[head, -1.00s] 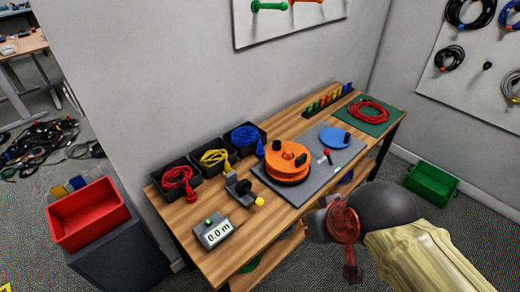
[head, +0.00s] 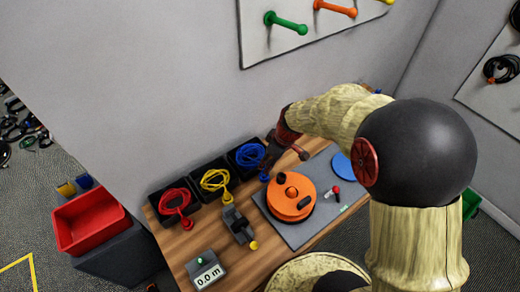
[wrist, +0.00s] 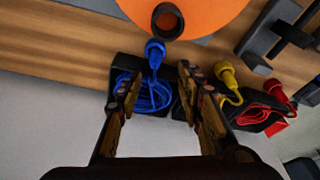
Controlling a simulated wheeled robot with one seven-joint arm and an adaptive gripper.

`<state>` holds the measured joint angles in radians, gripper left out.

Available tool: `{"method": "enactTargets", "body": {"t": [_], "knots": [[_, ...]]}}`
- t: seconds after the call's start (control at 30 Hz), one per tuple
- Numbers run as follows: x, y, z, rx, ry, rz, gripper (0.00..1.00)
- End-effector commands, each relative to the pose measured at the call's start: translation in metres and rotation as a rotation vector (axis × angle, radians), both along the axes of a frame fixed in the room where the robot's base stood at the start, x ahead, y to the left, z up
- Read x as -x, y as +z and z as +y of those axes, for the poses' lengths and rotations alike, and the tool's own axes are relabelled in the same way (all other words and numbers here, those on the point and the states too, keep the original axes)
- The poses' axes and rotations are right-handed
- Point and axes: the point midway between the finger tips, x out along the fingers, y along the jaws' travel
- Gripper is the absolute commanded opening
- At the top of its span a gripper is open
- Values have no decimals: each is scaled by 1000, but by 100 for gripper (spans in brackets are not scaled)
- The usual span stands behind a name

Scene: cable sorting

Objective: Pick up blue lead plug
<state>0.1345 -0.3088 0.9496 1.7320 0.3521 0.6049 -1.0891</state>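The blue lead plug (wrist: 154,50) stands on the wooden bench just outside a black bin, beside the orange reel; in the head view it shows as a small blue spot (head: 264,177). Its blue lead (wrist: 150,96) lies coiled in the black bin (wrist: 127,66). My gripper (wrist: 158,76) is open and empty, its two fingers apart on either side of the blue coil in the wrist view. The plug appears beyond the fingertips, between their lines, not touched. In the head view my gripper (head: 272,152) is over the blue bin's right side, partly hidden by my arm.
The orange reel (head: 290,197) sits on a grey mat close to the plug. Yellow (head: 215,180) and red (head: 174,201) leads lie in neighbouring bins with their plugs out in front. A dark clamp-like device (head: 237,224) and a length display (head: 206,276) stand nearer.

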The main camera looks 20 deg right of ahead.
Motion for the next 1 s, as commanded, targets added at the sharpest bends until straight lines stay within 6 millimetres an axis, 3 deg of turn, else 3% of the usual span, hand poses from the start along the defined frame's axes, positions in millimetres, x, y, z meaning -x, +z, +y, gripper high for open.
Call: {"method": "enactTargets", "body": {"t": [0.53,0.8,1.0], "knots": [[-9,-52,4,1,27,7,37],[-16,-87,10,1,28,7,37],[-17,-89,11,1,27,4,37]]}}
